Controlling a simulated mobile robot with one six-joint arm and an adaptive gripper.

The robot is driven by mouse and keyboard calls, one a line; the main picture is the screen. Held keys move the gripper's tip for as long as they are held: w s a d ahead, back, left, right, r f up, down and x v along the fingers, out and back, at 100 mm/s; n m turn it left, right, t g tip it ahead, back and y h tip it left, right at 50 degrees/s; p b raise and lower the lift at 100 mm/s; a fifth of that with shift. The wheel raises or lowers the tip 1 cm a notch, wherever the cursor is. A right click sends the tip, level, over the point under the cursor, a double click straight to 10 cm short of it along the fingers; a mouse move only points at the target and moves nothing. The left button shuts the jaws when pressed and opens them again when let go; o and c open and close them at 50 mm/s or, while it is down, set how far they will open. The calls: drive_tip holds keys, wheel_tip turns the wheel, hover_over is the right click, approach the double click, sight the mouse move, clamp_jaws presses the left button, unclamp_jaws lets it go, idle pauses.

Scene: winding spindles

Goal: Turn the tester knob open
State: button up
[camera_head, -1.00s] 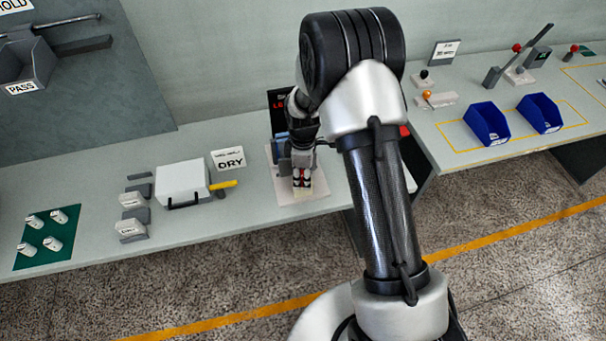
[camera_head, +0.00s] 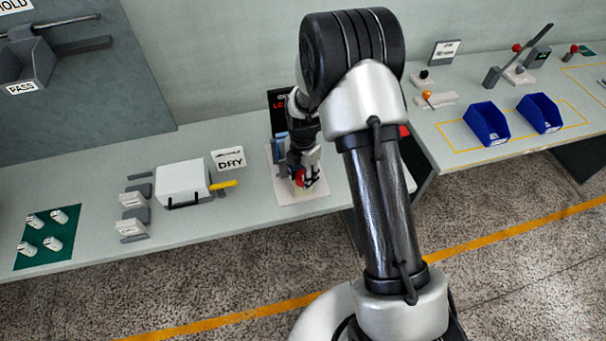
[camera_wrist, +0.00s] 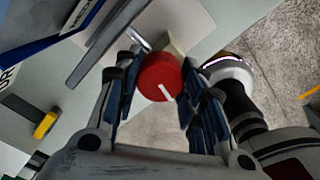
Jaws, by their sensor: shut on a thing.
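The tester knob is a round red knob with a white pointer line. It sits between the two blue-padded fingers of my gripper (camera_wrist: 158,85) in the wrist view. The knob (camera_wrist: 160,76) has its white line pointing to the lower right there. In the head view the red knob (camera_head: 299,177) shows at the front of the tester's pale base plate (camera_head: 312,195). My gripper (camera_head: 306,170) is shut on it from above, turned at an angle. Much of the tester is hidden behind my wrist.
A DRY sign (camera_head: 229,159) and a white box with a black front handle (camera_head: 182,182) stand to the left. Several white spools lie on a green mat (camera_head: 66,250) farther left. Blue bins (camera_head: 487,124) stand on the right table.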

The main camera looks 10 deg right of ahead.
sight(303, 175)
drive_tip(key=shift+n, duration=1.1)
drive_tip(key=o, duration=1.1)
wheel_tip(303, 175, up, 12)
drive_tip(key=shift+r, duration=0.1)
